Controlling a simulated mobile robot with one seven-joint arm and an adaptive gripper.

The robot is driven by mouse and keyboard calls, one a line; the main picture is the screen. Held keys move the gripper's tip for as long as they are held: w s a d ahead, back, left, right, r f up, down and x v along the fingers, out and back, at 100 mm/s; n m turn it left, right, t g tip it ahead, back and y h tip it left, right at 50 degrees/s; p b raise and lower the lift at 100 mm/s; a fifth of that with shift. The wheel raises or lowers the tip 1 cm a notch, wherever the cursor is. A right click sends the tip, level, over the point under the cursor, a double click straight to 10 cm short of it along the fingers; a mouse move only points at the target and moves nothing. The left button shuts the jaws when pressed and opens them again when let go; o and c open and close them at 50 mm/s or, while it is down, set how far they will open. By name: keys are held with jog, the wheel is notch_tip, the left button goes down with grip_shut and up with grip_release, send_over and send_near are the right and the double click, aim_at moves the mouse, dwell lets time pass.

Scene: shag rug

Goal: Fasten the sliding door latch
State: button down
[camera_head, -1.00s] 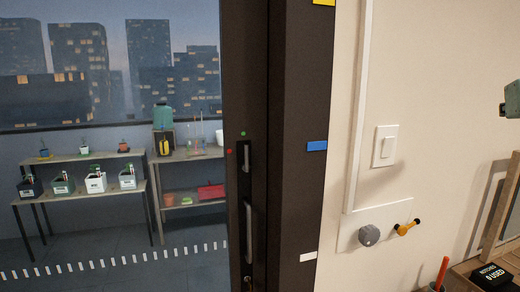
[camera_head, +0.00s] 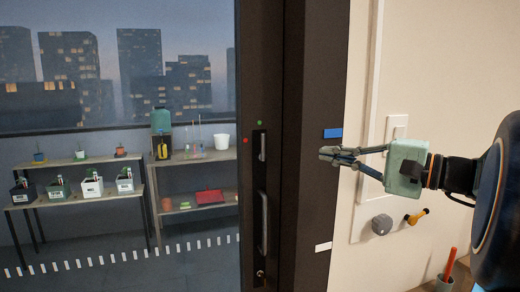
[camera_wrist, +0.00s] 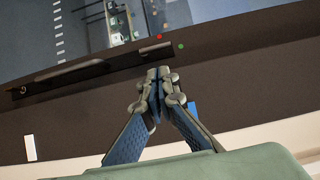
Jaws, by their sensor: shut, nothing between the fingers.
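The sliding door's dark frame (camera_head: 295,200) stands upright in the middle of the head view. Its latch (camera_head: 262,146) is a small upright grey lever in a dark recess, with a green dot (camera_head: 260,122) above and a red dot (camera_head: 246,140) to its left. In the wrist view the latch (camera_wrist: 155,48) lies just beyond my fingertips, beside both dots. My gripper (camera_head: 326,154) is shut and empty, pointing left towards the door frame, to the right of the latch and apart from it.
A long pull handle (camera_head: 263,222) sits below the latch. A blue tag (camera_head: 333,133) is near my fingers. A light switch (camera_head: 396,128), a grey knob (camera_head: 381,224) and a yellow-and-black fitting (camera_head: 416,217) are on the right wall. Shelves show through the glass.

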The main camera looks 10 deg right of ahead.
aim_at(262, 146)
jog(key=shift+a, duration=0.15)
jog(key=x, duration=1.4)
jog(key=shift+s+p, duration=0.1)
jog(key=shift+p, duration=0.25)
jog(key=shift+r, duration=0.1)
jog(key=shift+a+g, duration=0.1)
jog(key=shift+g, duration=0.2)
